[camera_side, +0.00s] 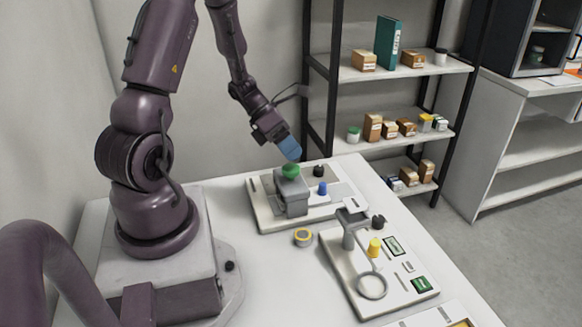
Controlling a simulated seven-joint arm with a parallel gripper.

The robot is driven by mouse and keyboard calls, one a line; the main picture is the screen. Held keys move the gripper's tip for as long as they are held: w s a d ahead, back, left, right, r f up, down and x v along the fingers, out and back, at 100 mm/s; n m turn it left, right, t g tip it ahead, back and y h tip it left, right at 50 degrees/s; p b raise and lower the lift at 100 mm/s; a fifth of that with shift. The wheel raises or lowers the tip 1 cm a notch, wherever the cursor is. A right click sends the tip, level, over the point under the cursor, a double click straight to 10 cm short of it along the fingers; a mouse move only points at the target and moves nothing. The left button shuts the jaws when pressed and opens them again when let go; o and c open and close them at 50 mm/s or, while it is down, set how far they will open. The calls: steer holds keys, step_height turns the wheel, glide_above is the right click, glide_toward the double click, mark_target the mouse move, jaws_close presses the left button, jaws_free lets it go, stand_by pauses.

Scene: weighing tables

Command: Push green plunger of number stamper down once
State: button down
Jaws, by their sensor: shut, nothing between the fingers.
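The number stamper is a grey block (291,196) on a white base board (265,214) on the table. Its green plunger (290,170) is a round knob on top of the block. My gripper (290,150) has blue fingertips and is shut and empty. It points down and to the right, with the fingertips just above the green plunger in this view. I cannot tell whether they touch it.
A blue knob (322,188) and a black knob (319,170) stand beside the stamper. A second board (345,275) with a yellow knob (374,247) and ring lies in front. A small round yellow-and-grey item (303,237) sits between. Shelves (400,70) stand behind.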

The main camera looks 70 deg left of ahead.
mark_target(291, 166)
steer(key=shift+f, duration=0.1)
steer(key=shift+f, duration=0.35)
steer(key=shift+f, duration=0.85)
stand_by(1.0)
steer(key=shift+r, duration=1.3)
steer(key=shift+r, duration=2.5)
